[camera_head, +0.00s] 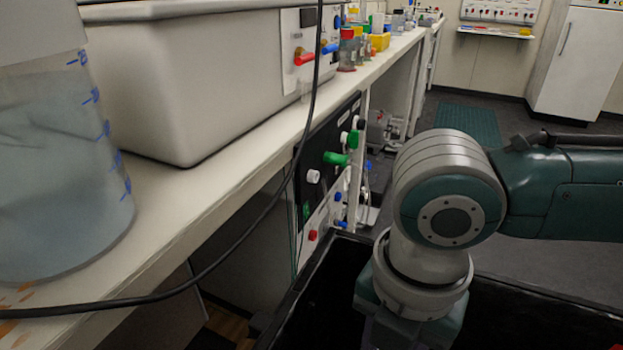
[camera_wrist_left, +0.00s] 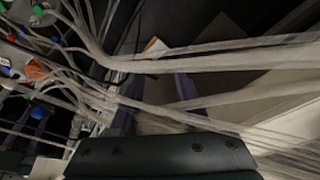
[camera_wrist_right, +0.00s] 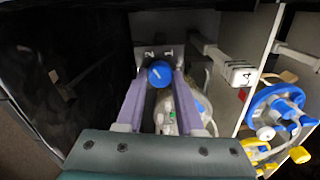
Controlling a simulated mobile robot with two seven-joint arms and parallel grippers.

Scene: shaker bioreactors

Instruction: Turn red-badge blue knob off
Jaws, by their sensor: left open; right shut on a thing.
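A round blue knob (camera_wrist_right: 160,73) with a white line across its face shows in the right wrist view. It sits on a grey plate (camera_wrist_right: 149,51) with white number-like marks. My right gripper (camera_wrist_right: 160,78) has its two purple fingers shut on the knob, one on each side. No red badge can be made out beside this knob. My left gripper (camera_wrist_left: 157,90) is open in the left wrist view, its purple fingers apart behind pale tubes with nothing clear between them. Neither gripper shows in the head view; my right arm comes in from the right.
In the right wrist view, a blue handwheel (camera_wrist_right: 275,108) and yellow knobs (camera_wrist_right: 301,154) lie right. Pale tubes (camera_wrist_left: 200,62) crowd the left wrist view. In the head view, a black panel (camera_head: 325,150) with green knobs faces the aisle; a black cable (camera_head: 270,205) hangs before the bench (camera_head: 190,205).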

